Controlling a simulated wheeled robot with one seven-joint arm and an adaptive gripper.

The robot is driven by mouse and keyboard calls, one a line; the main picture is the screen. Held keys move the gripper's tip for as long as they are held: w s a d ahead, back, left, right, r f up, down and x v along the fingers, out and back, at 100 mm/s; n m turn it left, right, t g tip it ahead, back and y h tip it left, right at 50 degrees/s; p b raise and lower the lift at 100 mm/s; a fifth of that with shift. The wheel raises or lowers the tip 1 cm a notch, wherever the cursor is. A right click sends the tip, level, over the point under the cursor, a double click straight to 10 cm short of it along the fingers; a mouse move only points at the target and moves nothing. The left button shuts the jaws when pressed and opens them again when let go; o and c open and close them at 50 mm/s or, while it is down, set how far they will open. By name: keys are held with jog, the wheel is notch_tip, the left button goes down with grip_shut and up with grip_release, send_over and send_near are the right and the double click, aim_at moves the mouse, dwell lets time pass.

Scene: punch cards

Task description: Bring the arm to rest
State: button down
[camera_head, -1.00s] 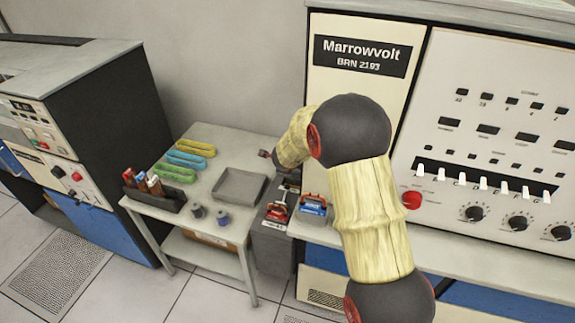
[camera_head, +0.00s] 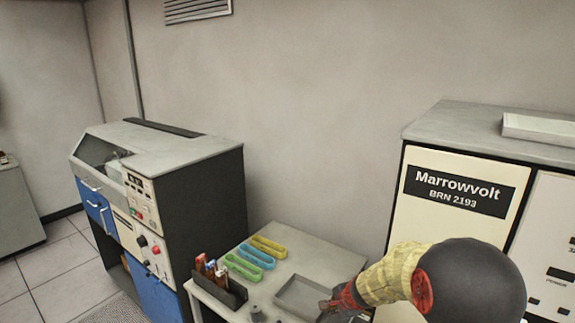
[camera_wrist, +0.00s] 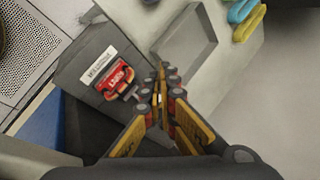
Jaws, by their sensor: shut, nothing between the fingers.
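My gripper (camera_wrist: 162,80) is shut and empty in the wrist view, its fingertips together. In the head view my gripper (camera_head: 333,306) shows at the lower edge, partly cut off, at the right side of the grey tray (camera_head: 292,304) on the small table. My arm comes in from the lower right, bent at a dark round joint. In the wrist view the grey tray (camera_wrist: 211,45) lies beyond the fingertips. A grey box (camera_wrist: 84,72) with a label and a red item (camera_wrist: 112,78) is to the left of the fingers. Whether the fingers touch anything is unclear.
Yellow (camera_head: 268,246), blue (camera_head: 256,258) and green (camera_head: 243,267) holders lie on the table beside a dark bin of upright items (camera_head: 226,290). A blue-and-cream machine (camera_head: 170,190) stands left; the Marrowvolt cabinet (camera_head: 420,215) stands right.

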jog(key=s+a+r+n+g, duration=0.15)
jog(key=s+r+n, duration=0.35)
jog(key=s, duration=0.5)
jog(key=s+a+r+n+g, duration=0.15)
jog(key=s+r+n, duration=0.3)
jog(key=s, duration=0.55)
jog(key=s+d+r+n+t+h+b, duration=0.1)
jog(key=s+d+r+n, duration=0.1)
jog(key=s+r, duration=0.4)
jog(key=s+d+r+n+t+h, duration=0.1)
jog(key=s+d+r+n, duration=0.2)
jog(key=s, duration=1)
notch_tip(320, 180, up, 4)
jog(key=shift+s+d+f+b, duration=0.2)
jog(key=shift+d+b, duration=0.2)
jog(key=shift+d, duration=0.8)
